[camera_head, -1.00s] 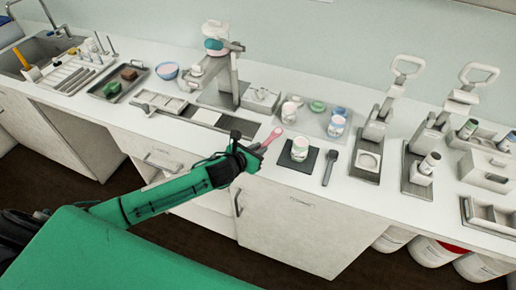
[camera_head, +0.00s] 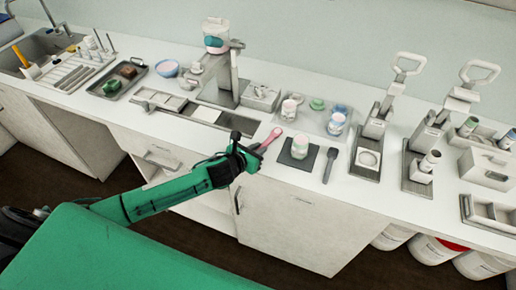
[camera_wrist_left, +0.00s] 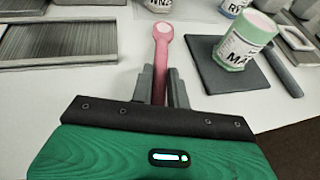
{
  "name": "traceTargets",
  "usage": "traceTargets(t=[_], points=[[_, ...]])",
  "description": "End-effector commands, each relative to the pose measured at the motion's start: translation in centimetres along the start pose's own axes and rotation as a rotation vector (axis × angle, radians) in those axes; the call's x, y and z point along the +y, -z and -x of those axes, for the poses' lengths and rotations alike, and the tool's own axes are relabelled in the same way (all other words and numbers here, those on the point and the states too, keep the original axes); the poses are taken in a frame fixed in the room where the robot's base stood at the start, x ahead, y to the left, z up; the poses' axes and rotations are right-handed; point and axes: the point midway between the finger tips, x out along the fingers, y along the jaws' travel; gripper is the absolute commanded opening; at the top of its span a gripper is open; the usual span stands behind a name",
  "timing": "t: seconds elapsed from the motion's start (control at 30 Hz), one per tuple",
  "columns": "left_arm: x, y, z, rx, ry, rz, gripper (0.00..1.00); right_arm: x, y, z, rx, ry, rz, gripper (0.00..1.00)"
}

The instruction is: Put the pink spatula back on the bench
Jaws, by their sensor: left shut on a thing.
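The pink spatula (camera_head: 270,139) is held in my left gripper (camera_head: 256,151), over the front part of the white bench (camera_head: 215,134). The left wrist view shows the pink spatula (camera_wrist_left: 161,55) between the two grey fingers of the left gripper (camera_wrist_left: 160,88), its rounded end pointing away from me. I cannot tell from these views whether the spatula touches the bench top. My right gripper is not in view.
Right of the spatula, a jar (camera_head: 299,146) stands on a dark square mat (camera_head: 293,159), with a dark spoon (camera_head: 329,165) beside it. A tray (camera_head: 315,118) with several tubs lies behind. A mixer-like stand (camera_head: 229,75) rises at back left.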

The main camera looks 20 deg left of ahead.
Motion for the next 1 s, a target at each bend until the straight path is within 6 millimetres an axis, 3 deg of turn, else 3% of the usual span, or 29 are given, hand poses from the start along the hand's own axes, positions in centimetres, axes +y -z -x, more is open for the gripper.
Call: traceTargets(t=[0.07, 0.1, 0.2, 0.63, 0.77, 1.0], points=[[0.0, 0.0, 0.0, 0.0, 0.0, 0.0, 0.0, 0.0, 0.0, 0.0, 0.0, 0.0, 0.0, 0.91], [0.0, 0.0, 0.0, 0.0, 0.0, 0.0, 0.22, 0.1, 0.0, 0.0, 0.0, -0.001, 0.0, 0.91], [0.0, 0.0, 0.0, 0.0, 0.0, 0.0, 0.42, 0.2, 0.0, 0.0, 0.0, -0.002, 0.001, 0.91], [0.0, 0.1, 0.8, -0.001, 0.001, -0.001, 0.42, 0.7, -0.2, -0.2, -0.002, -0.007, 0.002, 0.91], [0.0, 0.2, 2.6, 0.001, 0.002, -0.002, 0.42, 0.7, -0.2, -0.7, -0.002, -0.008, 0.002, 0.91], [0.0, 0.3, 7.5, 0.002, 0.001, -0.003, 0.42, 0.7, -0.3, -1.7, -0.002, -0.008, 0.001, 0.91]])
